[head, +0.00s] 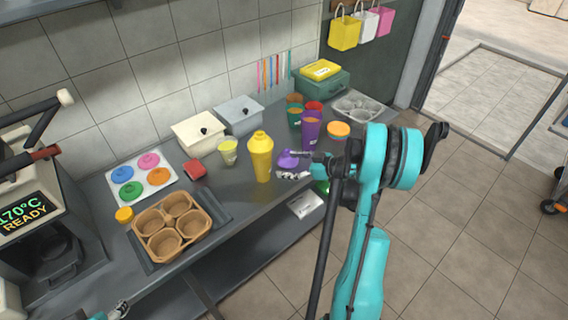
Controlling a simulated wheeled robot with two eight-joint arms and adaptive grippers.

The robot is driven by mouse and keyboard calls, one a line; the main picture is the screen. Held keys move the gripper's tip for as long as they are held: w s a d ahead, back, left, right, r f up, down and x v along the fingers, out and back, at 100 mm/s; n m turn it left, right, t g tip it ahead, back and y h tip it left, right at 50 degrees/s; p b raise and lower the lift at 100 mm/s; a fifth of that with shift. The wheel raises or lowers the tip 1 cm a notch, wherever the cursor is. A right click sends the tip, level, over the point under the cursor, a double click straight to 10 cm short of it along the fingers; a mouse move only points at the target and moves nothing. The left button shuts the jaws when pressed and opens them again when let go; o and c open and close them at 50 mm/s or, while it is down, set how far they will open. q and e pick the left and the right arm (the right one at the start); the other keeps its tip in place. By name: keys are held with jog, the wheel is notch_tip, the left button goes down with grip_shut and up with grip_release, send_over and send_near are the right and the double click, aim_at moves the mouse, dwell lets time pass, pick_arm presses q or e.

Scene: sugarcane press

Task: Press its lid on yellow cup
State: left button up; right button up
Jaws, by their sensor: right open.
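I cannot tell whether a lid is on the cup. Round lids in several colours lie on a white tray (150,192) at the left, among them an orange one (131,190). A small yellow round item (124,214) sits by the tray's front corner. My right gripper (296,165) is open beside a purple item (288,159), right of the shaker; contact is unclear. My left gripper (120,309) barely shows at the bottom left edge.
A brown cup carrier (186,208) sits on a dark tray at the front. Two boxes (198,130) line the wall. A machine fills the left edge.

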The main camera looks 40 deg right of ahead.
jog(key=shift+a, duration=0.1)
jog(key=s+a+r+m+g+h, duration=0.1)
jog(key=a+r+g, duration=0.15)
jog(key=a, duration=0.55)
jog(key=s+a+r+m+g+h, duration=0.15)
jog(key=a+r, duration=0.25)
jog(key=a, duration=0.4)
jog(key=s+a+r+m+h, duration=0.1)
jog(key=s+a+h, duration=0.1)
jog(key=s+a, duration=0.3)
jog(key=s+a+r+m+g+h, duration=0.1)
jog(key=s+a, duration=0.4)
jog(key=s, duration=0.6)
jog(key=shift+s+a+r+m+h, duration=0.15)
jog(key=shift+a+r+m+h, duration=0.05)
jog(key=shift+r+m+h, duration=0.2)
